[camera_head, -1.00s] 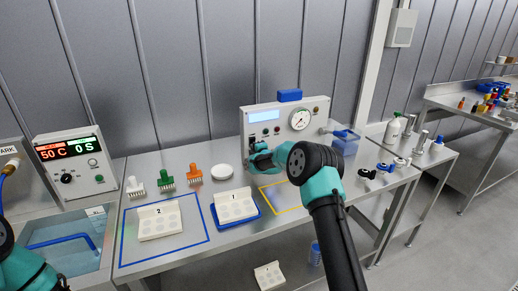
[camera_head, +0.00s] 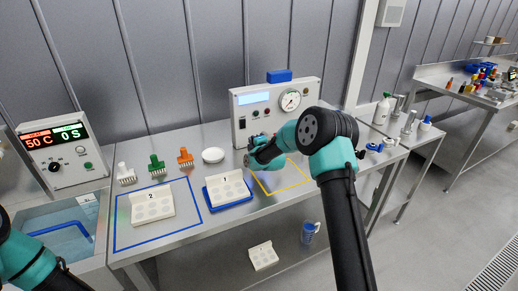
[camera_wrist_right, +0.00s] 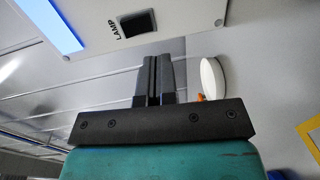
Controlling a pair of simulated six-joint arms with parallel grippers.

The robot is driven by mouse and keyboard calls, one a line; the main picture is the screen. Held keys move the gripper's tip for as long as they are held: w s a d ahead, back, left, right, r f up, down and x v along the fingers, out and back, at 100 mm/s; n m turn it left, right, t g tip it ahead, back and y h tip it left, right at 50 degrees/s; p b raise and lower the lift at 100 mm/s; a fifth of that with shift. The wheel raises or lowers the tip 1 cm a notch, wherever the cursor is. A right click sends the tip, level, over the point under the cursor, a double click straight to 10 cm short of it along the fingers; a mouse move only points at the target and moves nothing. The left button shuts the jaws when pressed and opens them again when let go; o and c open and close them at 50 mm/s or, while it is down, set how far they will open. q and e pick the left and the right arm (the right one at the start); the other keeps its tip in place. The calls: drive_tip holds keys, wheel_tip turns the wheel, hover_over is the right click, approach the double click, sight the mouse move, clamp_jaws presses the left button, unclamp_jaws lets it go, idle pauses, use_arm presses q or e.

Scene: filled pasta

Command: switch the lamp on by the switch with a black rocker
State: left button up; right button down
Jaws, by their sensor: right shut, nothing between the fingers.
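The switch with a black rocker (camera_wrist_right: 137,24) shows in the right wrist view, set in a pale panel beside the printed word LAMP. In the head view that panel belongs to a grey control box (camera_head: 310,87) at the back of the table, with a display and a round gauge. My right gripper (camera_wrist_right: 154,75) is shut and empty, its fingertips close to the rocker in the picture. I cannot tell if they touch it. In the head view my right gripper (camera_head: 250,158) is low in front of the box. My left arm shows at the lower left; its fingers are out of view.
White, green and orange multi-nozzle tools (camera_head: 157,165), a white round dish (camera_head: 213,155) and a blue tray (camera_head: 214,205) with a white mould stand left of my right gripper. A yellow outlined area (camera_head: 291,185) lies beneath my right arm. A blue block (camera_head: 279,76) tops the box.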

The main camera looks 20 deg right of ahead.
drive_tip(key=shift+s+d+f, duration=0.1)
drive_tip(key=shift+s+f, duration=0.05)
drive_tip(key=shift+s, duration=1.15)
drive_tip(key=shift+s+f, duration=0.15)
drive_tip(key=shift+s, duration=1.1)
